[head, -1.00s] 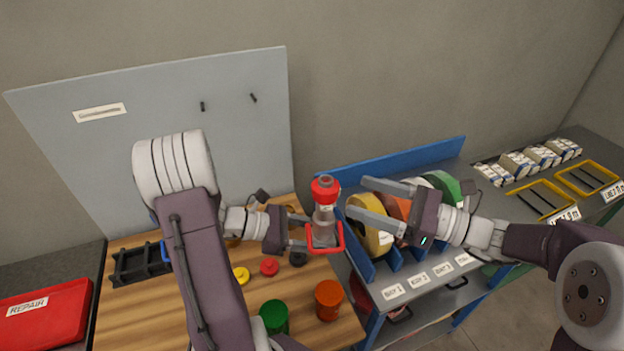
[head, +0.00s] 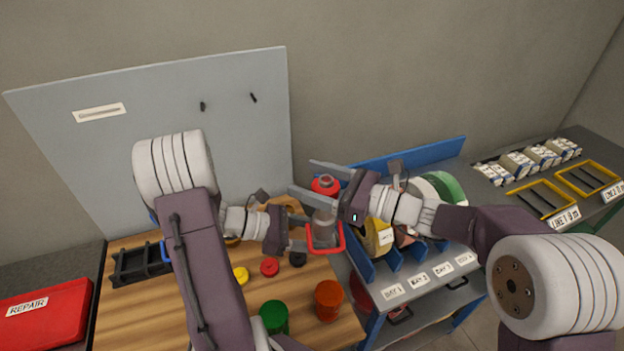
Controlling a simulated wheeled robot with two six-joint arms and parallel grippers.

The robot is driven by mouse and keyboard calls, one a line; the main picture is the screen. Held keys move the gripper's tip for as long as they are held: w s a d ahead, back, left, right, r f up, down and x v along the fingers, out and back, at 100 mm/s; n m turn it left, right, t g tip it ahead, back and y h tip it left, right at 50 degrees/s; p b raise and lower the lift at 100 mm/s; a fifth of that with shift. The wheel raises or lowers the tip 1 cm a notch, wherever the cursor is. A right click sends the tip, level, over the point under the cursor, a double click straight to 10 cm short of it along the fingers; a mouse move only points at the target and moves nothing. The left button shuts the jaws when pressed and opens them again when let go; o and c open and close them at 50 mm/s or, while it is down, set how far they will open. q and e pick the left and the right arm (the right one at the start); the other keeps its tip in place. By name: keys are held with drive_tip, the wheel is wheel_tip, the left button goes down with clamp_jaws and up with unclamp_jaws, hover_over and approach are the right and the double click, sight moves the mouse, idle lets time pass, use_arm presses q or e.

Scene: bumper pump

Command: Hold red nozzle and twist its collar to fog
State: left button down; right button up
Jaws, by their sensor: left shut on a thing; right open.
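The red nozzle (head: 326,242) is upright above the right edge of the wooden bench. It has a grey body, a red bail handle low down and a red collar (head: 325,184) on top. My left gripper (head: 305,234) is shut on its grey body from the left. My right gripper (head: 316,184) is open at the collar's height, one finger passing behind the collar and the other in front. Whether the fingers touch the collar cannot be told. The front finger and the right gripper's body hide part of the collar and body.
The bench (head: 185,290) holds a green cup (head: 273,316), an orange cup (head: 328,300), yellow and red caps and a black rack (head: 140,262). A blue rack of hose rolls (head: 440,188) stands at right. A red REPAIR case (head: 45,318) lies at left.

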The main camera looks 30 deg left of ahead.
drive_tip(key=shift+c, duration=0.3)
drive_tip(key=c, duration=1.3)
drive_tip(key=shift+s+n+g+h, duration=0.2)
drive_tip(key=shift+n+g, duration=0.55)
drive_tip(key=shift+g, duration=0.4)
drive_tip(key=shift+s+n+g+h, duration=0.1)
drive_tip(key=shift+n+g+h, duration=0.1)
drive_tip(key=shift+n+g, duration=0.75)
drive_tip(key=shift+d, duration=0.1)
drive_tip(key=o, duration=1.4)
drive_tip(key=shift+s, duration=0.1)
drive_tip(key=shift+c, duration=0.2)
drive_tip(key=v, duration=1.2)
